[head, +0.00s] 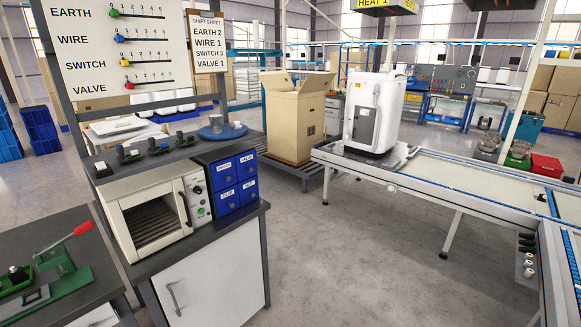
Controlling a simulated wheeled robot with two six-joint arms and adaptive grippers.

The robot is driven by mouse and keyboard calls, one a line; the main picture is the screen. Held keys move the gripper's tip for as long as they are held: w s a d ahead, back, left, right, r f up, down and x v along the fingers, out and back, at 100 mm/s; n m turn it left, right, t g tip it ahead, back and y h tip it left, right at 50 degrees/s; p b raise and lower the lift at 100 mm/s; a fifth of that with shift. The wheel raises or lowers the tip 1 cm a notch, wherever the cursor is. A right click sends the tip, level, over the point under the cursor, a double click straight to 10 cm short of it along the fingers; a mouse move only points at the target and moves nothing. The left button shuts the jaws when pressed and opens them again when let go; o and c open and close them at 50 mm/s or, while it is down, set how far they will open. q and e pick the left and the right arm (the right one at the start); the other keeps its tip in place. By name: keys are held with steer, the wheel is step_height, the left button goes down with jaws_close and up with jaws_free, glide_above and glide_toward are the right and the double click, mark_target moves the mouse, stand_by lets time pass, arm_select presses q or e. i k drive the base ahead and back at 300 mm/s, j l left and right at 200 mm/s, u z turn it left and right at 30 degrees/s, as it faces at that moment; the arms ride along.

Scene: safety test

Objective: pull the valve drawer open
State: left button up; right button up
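A small blue drawer cabinet (209,166) stands on the dark workbench, right of the white oven. It has two rows of two drawers with white labels. The upper right drawer (247,169) appears to be the valve drawer, though its label is small. Its front looks flush with the others, so it appears closed. The upper left drawer (223,177) seems to be labelled switch. The lower labels are too small to read surely. Neither of my grippers is in view.
The white oven (150,215) stands directly left of the cabinet. A blue round tray (222,133) sits above it on the shelf. A green press with a red handle (82,228) is at the lower left. Open floor lies between the bench and the conveyor (470,193).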

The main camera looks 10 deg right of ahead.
mark_target(246, 166)
steer(key=i+l+u, duration=0.25)
steer(key=u, duration=0.25)
steer(key=i+l+u, duration=0.2)
steer(key=u, duration=0.3)
steer(key=l, duration=0.1)
